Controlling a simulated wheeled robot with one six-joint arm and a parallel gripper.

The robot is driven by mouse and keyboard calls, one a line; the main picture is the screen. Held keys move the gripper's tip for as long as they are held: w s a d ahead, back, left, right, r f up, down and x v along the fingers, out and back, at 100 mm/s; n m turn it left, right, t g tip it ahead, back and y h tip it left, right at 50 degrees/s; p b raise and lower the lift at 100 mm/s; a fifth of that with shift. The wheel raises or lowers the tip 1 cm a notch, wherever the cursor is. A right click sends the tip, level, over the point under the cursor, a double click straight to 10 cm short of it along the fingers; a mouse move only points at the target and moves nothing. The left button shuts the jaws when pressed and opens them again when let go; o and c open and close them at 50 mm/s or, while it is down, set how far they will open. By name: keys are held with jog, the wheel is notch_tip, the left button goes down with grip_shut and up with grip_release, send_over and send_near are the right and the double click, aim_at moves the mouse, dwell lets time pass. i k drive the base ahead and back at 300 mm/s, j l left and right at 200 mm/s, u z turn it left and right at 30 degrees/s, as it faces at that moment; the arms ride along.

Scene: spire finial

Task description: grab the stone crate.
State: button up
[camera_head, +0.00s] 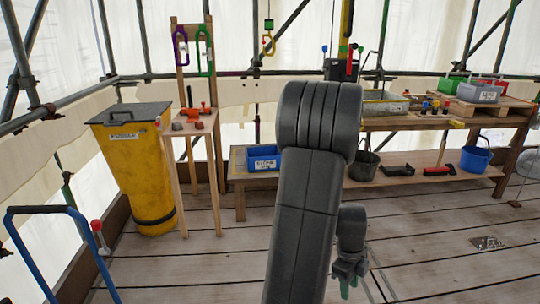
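Several crates stand ahead, and their labels are too small to read, so I cannot tell for certain which is the stone crate. A grey crate (478,93) with a pale label sits on a wooden pallet at the right end of the bench. A blue crate (263,158) with a white label sits on a low shelf left of my arm. My gripper (349,287) hangs low in front, far from all the crates, pointing down with green tips. Its finger gap is unclear.
The wooden bench (440,121) holds a wide grey tray (384,103) and small tools. A blue bucket (475,159) and dark bucket (363,166) stand on its lower shelf. A yellow bin (138,175) and blue-handled cart (42,210) are left. Plank floor at right is mostly clear.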

aim_at(268, 157)
jog(key=i+z, duration=0.2)
jog(key=i, duration=1.3)
jog(key=i+l+u, duration=0.1)
jog(key=i+u, duration=0.25)
jog(key=i, duration=0.2)
jog(key=i+l+u, duration=0.25)
jog(key=i+u, duration=0.15)
jog(key=i+l+u, duration=0.35)
jog(key=i, duration=0.25)
jog(key=i+l+u, duration=0.5)
jog(key=l+u, duration=0.15)
jog(key=i+l+u, duration=0.15)
jog(key=l+u, duration=0.15)
jog(key=l, duration=0.2)
